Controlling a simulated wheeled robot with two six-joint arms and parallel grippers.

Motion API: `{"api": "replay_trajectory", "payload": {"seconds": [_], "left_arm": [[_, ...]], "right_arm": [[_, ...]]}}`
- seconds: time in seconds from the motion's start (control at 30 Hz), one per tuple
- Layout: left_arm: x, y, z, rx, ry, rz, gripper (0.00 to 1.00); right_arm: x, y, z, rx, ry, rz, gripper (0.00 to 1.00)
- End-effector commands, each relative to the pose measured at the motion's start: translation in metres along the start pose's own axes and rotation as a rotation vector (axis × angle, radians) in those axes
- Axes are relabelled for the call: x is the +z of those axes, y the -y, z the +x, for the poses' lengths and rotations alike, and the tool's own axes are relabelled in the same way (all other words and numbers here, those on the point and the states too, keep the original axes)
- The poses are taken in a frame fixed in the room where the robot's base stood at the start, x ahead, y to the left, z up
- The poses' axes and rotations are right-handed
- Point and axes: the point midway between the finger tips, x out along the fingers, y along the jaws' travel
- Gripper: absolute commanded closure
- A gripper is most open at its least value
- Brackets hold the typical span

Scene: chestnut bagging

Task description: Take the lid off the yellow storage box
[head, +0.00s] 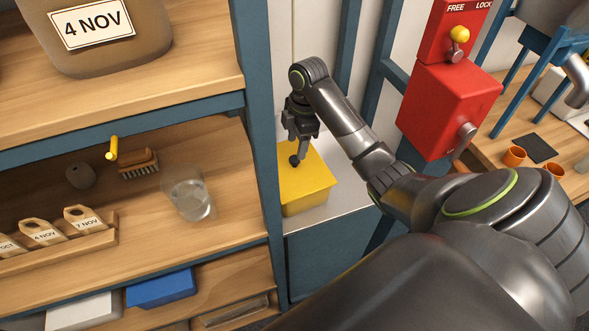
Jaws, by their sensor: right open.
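The yellow storage box (306,186) stands on a pale grey surface beside the shelf's blue post. Its yellow lid (312,172) is on top, with a small dark knob (294,160) near the lid's left part. My right gripper (296,150) points down over the lid, with its open fingers at the knob. I cannot tell whether the fingers touch the knob. My left gripper is not in view.
A wooden shelf (200,134) with a blue frame stands close on the left. It holds a glass (188,193), a brush (138,163) and dated tags (84,219). A red box (447,108) with a lever is right of my forearm.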

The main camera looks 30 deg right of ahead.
Motion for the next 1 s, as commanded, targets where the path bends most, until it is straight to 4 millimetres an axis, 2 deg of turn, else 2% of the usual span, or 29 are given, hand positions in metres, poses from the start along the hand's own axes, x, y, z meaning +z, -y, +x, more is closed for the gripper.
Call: {"api": "replay_trajectory", "payload": {"seconds": [0.33,0.5,0.7,0.77,1.0], "left_arm": [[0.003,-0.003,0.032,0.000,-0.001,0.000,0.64],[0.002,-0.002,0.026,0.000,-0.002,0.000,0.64],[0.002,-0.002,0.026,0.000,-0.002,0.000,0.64],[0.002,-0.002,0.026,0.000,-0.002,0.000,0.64],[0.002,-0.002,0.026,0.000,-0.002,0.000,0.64]], "right_arm": [[0.001,0.000,0.034,0.000,0.000,0.000,0.48],[0.000,0.001,0.049,-0.001,0.001,0.000,0.48],[0.000,0.001,0.050,0.000,0.002,-0.001,0.48],[0.000,0.001,0.050,0.000,0.002,-0.001,0.53],[0.000,0.001,0.050,0.000,0.002,-0.001,0.84]]}}
